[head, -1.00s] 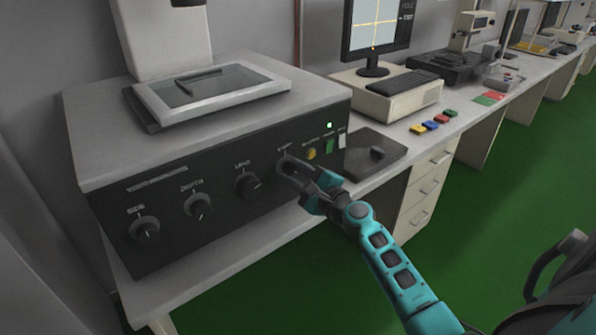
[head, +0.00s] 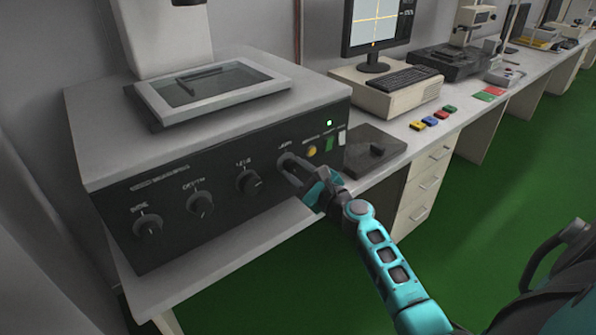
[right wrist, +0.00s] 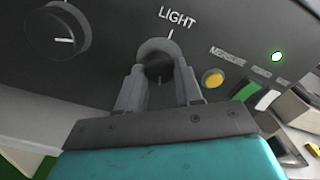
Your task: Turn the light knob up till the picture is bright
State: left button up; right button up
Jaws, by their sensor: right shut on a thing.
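The light knob (right wrist: 160,68) is dark and round, under the label LIGHT on the front panel in the right wrist view. My right gripper (right wrist: 160,80) is shut on it, one finger on each side. In the head view the right gripper (head: 287,166) reaches the panel from the lower right, and its fingers mostly hide the knob. The monitor (head: 377,28) at the top shows a pale grey picture with yellowish cross lines, cut off by the frame's top edge. My left gripper is not in view.
The dark-fronted machine (head: 220,130) carries several other knobs left of my gripper. A yellow button (head: 311,151) and a green switch (head: 329,144) sit close on the right. A dark pad (head: 360,155) lies beside the machine. Open green floor (head: 500,220) is at right.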

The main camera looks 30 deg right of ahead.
jog(key=o, duration=1)
jog(key=shift+o, duration=0.2)
jog(key=shift+s, duration=0.15)
jog(key=s+d, duration=0.1)
jog(key=s, duration=1.1)
jog(key=shift+s+b, duration=0.35)
jog(key=shift+b, duration=0.1)
